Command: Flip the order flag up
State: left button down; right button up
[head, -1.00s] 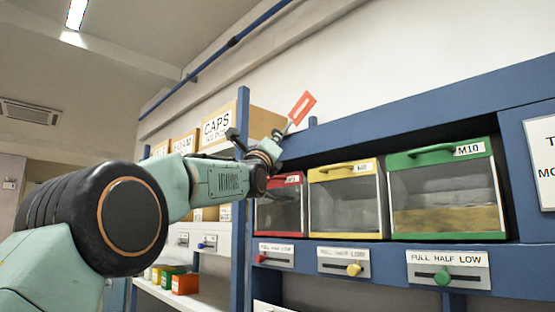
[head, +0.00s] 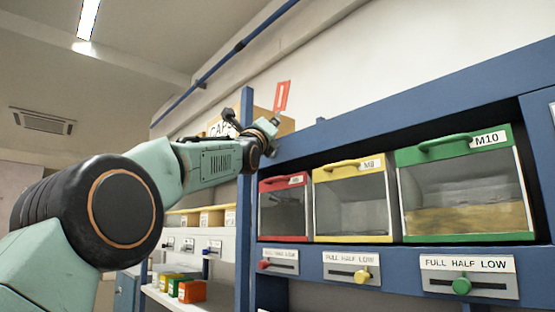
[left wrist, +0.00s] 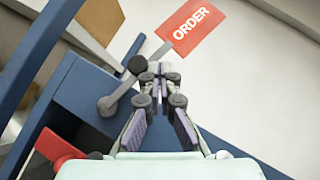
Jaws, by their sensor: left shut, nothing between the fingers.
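The order flag (head: 282,96) is a red plate with a white mark, standing nearly upright above the blue shelf frame's corner in the head view. The left wrist view shows it (left wrist: 193,26) with the word ORDER, on a grey arm from a pivot (left wrist: 107,106). A dark round knob (left wrist: 137,64) sits beside that arm. My left gripper (head: 270,125) is at the flag's base; its fingers (left wrist: 155,78) are shut and empty, close beside the knob. I cannot tell whether they touch it. My right gripper is not in view.
Red (head: 283,208), yellow (head: 350,200) and green (head: 465,190) bins sit in the blue frame (head: 410,115) at right. FULL HALF LOW sliders (head: 351,268) are below them. Boxes stand on shelves behind my left arm. The wall above the frame is clear.

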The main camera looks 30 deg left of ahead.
pick_arm(q)
jog(key=shift+s+a+r, duration=0.15)
jog(key=shift+a+r, duration=0.35)
jog(key=shift+w+p, duration=0.2)
jog(key=shift+p, duration=0.1)
jog(key=shift+s, duration=0.15)
dwell(0.5)
